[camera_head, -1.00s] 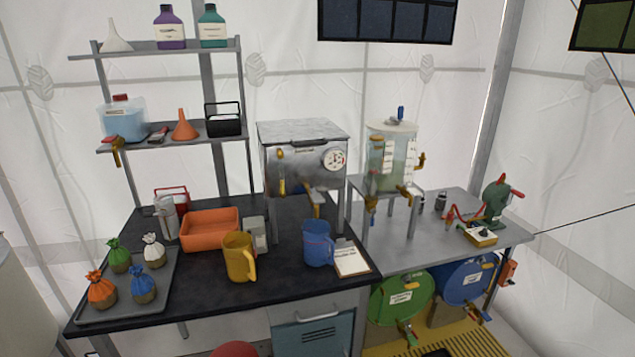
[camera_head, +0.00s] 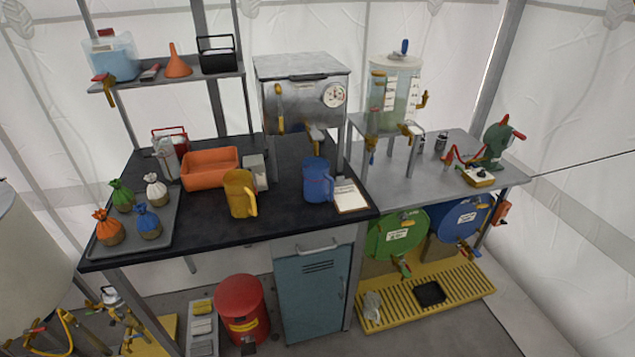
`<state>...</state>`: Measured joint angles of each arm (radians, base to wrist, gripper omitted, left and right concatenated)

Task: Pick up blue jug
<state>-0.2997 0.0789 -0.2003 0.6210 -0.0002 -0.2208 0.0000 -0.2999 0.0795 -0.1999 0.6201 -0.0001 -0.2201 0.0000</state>
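The blue jug (camera_head: 317,180) stands upright on the black worktop, near its right end, below the tap of the metal box. Its handle faces right, towards the clipboard. A yellow jug (camera_head: 240,192) stands to its left. Neither of my grippers shows in the head view.
A clipboard (camera_head: 349,195) lies just right of the blue jug. An orange tray (camera_head: 210,168) and a small grey container (camera_head: 255,172) are to the left. The metal box (camera_head: 302,95) stands on legs behind the jug. The worktop's front strip is clear. A red bin (camera_head: 242,308) stands below.

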